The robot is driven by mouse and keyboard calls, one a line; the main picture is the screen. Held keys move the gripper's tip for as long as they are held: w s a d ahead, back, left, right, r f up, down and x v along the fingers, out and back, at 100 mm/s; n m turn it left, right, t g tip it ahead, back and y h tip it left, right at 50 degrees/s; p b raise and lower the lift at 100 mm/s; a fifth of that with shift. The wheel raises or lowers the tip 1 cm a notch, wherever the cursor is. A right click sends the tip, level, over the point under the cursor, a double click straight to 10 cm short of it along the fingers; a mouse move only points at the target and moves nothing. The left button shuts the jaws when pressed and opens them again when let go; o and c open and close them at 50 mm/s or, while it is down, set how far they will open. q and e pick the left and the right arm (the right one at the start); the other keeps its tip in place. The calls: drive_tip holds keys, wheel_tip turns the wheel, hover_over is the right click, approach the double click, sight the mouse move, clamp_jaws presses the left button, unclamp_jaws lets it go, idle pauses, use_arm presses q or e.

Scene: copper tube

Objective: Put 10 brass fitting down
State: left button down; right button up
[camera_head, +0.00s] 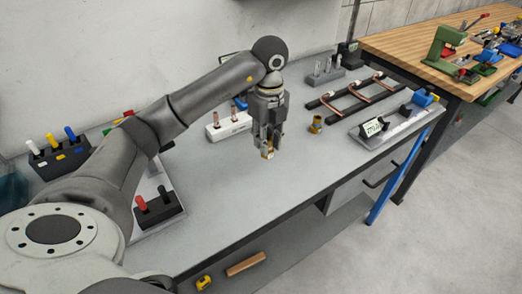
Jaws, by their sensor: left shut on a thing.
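My left gripper (267,145) points down over the middle of the grey workbench (240,195). It is shut on a small brass fitting (267,154), which shows between and just below the fingertips. I cannot tell whether the fitting touches the bench top. Another brass fitting (316,124) stands on the bench to the right of the gripper. My right gripper is not in view.
Behind the gripper is a white block with copper pieces (228,125). A dark rack with bent copper tubes (352,91) and a small display (374,127) are at the right. Marker-like tools (58,150) stand at the left. The bench's front middle is clear.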

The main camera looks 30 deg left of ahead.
use_arm(q)
drive_tip(key=shift+w+a+f, duration=0.2)
drive_tip(key=shift+a+f, duration=0.3)
drive_tip(key=shift+f, duration=0.05)
drive_tip(key=shift+w+a+f, duration=0.15)
drive_tip(key=shift+a+f, duration=0.3)
drive_tip(key=shift+f, duration=0.05)
drive_tip(key=f, duration=0.1)
drive_tip(key=f+p, duration=0.1)
drive_tip(key=f, duration=0.1)
drive_tip(key=shift+a+p, duration=0.25)
drive_tip(key=shift+p, duration=0.15)
drive_tip(key=shift+f, duration=0.35)
drive_tip(key=shift+w+f, duration=0.1)
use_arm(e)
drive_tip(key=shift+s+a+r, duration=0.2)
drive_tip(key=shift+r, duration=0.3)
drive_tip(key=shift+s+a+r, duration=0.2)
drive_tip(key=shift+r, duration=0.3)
use_arm(q)
drive_tip(key=shift+f, duration=0.1)
drive_tip(key=c, duration=1.2)
unclamp_jaws()
drive_tip(key=shift+c, duration=0.2)
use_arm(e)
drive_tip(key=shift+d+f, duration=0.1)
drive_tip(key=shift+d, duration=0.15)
